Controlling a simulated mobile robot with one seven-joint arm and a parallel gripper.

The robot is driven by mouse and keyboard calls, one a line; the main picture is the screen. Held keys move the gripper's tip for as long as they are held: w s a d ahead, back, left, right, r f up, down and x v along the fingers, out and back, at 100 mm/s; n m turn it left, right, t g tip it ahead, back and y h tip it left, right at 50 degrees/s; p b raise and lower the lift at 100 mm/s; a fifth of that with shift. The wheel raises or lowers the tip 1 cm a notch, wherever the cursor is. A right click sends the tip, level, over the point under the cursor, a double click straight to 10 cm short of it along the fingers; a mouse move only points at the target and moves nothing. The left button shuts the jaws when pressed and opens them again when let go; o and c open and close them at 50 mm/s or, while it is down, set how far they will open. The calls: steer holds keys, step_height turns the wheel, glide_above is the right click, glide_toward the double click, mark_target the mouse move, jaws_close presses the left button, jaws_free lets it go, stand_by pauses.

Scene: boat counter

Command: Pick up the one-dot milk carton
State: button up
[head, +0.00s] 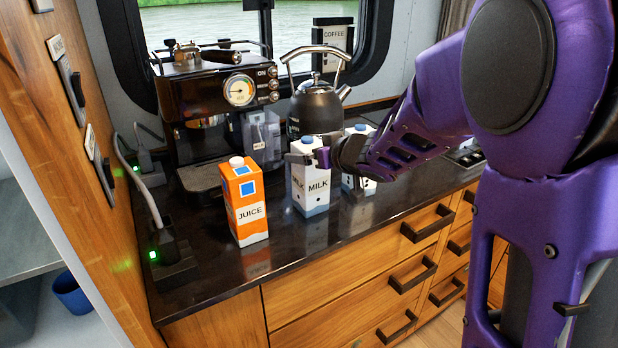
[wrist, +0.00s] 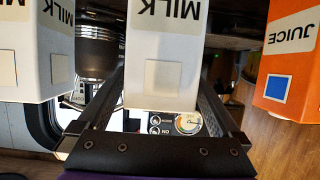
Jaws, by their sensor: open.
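Two white milk cartons with blue caps stand on the dark counter. The nearer milk carton (head: 311,198) is in the middle of the head view, and the other milk carton (head: 359,184) is to its right, partly behind my arm. The dots on them are too small or hidden to count. My gripper (head: 311,157) is open at the top of the nearer carton, its fingers on either side. In the upside-down wrist view, that carton (wrist: 160,50) stands between the two open fingers, and the other milk carton (wrist: 28,65) is at the left. Contact cannot be told.
An orange juice carton (head: 245,205) stands left of the nearer milk carton. Behind are a black espresso machine (head: 215,110) and a kettle (head: 315,108). The counter's front edge (head: 330,235) is close to the cartons. Plugs and a cable (head: 150,200) are at the left.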

jaws_close()
steer(key=shift+r, duration=0.15)
stand_by(0.4)
